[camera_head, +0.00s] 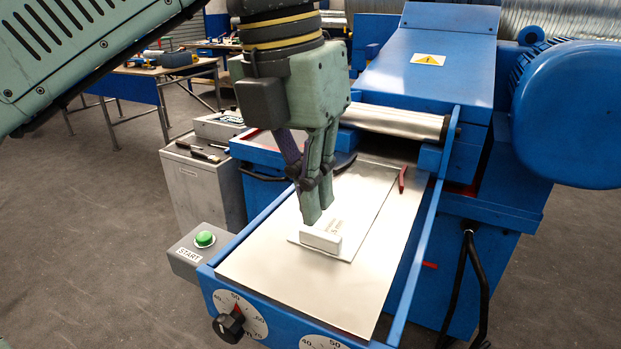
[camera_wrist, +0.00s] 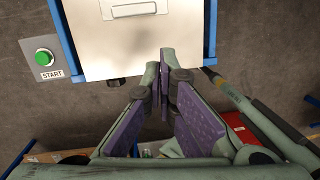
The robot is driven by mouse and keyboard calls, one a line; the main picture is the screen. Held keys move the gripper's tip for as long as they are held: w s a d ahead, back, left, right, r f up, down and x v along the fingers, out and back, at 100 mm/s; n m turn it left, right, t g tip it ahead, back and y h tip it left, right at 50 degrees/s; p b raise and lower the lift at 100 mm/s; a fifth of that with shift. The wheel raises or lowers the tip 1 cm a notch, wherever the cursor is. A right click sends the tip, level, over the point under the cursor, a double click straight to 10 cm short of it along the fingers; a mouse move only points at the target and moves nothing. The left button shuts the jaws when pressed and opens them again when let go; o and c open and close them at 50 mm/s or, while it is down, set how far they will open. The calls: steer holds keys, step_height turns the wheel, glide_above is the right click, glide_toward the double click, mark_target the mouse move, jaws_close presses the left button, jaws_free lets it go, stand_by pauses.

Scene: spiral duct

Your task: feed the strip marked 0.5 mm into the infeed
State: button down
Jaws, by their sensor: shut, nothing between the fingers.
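A thin, pale metal strip (camera_head: 367,207) lies flat on the machine's infeed tray (camera_head: 280,270), its far end towards the roller (camera_head: 395,121). A white block (camera_head: 322,236) stands on the strip's near end. It carries small print that I cannot read surely; the block also shows at the top of the wrist view (camera_wrist: 135,9). My gripper (camera_head: 314,218) is shut and empty, pointing down over the strip by the block. Its fingers hide part of the strip. In the wrist view the fingertips (camera_wrist: 166,52) appear apart from the block. Whether the strip reaches under the roller is unclear.
Blue side rails (camera_head: 412,262) border the tray. A green START button (camera_head: 205,239) sits on a grey box at left, and dials (camera_head: 240,313) line the front. A small red piece (camera_head: 403,180) is at the tray's right edge. A blue motor (camera_head: 570,112) bulges at right.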

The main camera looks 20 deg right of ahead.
mark_target(296, 260)
steer(key=shift+y, duration=0.9)
steer(key=a+f+b, duration=0.1)
steer(key=f, duration=0.2)
steer(key=w+a+f+b, duration=0.1)
steer(key=f, duration=0.2)
steer(key=w+a+f, duration=0.1)
steer(key=f, duration=0.3)
steer(key=shift+w+a+b, duration=0.15)
steer(key=shift+a+b, duration=0.1)
steer(key=shift+b, duration=0.15)
steer(key=w+d, duration=0.1)
steer(key=d+p, duration=0.1)
steer(key=shift+w+d+p, duration=0.3)
steer(key=shift+w+d, duration=0.05)
steer(key=shift+d, duration=0.05)
steer(key=shift+w+d+f, duration=0.15)
steer(key=shift+w+d, duration=0.1)
steer(key=shift+d, duration=0.05)
